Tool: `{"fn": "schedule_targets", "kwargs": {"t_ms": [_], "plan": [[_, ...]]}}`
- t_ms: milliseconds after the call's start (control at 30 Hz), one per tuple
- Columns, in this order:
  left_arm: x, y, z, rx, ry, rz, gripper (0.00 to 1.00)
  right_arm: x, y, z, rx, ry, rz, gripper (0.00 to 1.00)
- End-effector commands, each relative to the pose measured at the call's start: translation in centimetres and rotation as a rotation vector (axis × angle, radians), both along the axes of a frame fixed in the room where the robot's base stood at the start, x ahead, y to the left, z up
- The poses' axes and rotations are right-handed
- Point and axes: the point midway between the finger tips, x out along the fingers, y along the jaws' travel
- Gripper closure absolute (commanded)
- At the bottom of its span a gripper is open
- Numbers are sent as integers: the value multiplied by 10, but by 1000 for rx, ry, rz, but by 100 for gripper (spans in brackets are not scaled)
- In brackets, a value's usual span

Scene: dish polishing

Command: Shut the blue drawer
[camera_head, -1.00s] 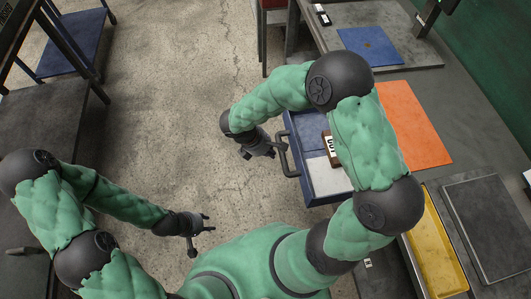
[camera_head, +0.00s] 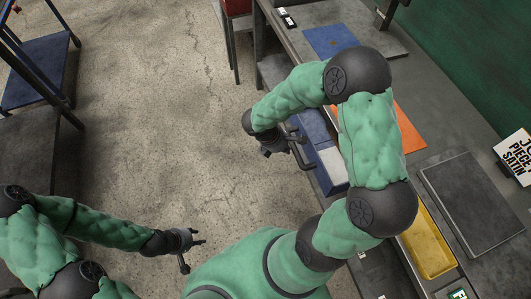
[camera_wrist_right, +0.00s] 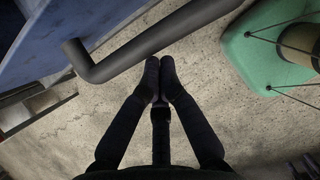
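The blue drawer (camera_head: 310,124) juts a little out of the workbench on the right, with part of its white and blue inside showing. Its dark bar handle (camera_head: 301,153) is on the front; the handle crosses the top of the right wrist view (camera_wrist_right: 160,32). My right gripper (camera_head: 283,146) is at the handle. In the right wrist view its fingertips (camera_wrist_right: 160,68) are together, right beside the bar, with nothing between them; I cannot tell whether they touch it. My left gripper (camera_head: 192,252) is open and empty over the floor at lower left. My right arm hides part of the drawer.
The workbench holds a blue mat (camera_head: 330,40), an orange sheet (camera_head: 410,132), a yellow tray (camera_head: 428,243), a dark grey plate (camera_head: 470,200) and a lettered sign (camera_head: 518,155). A blue-shelved rack (camera_head: 35,75) stands at upper left. The floor between is clear.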

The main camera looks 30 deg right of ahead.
Motion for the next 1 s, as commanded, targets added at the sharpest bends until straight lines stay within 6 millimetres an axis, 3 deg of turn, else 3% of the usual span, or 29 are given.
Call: {"fn": "schedule_targets", "kwargs": {"t_ms": [33,200,500,733,1000], "plan": [[0,0,0,0,0,0,60,-5,-16,0,-1,1,-9,100],[0,0,1,0,0,0,60,-14,-57,0,-2,0,-8,100],[0,0,1,0,0,0,60,-25,-105,0,-1,1,-4,100],[0,0,1,0,0,0,60,-28,-119,1,-1,-1,0,100],[0,0,1,0,0,0,60,-27,-117,0,0,0,1,100]]}}
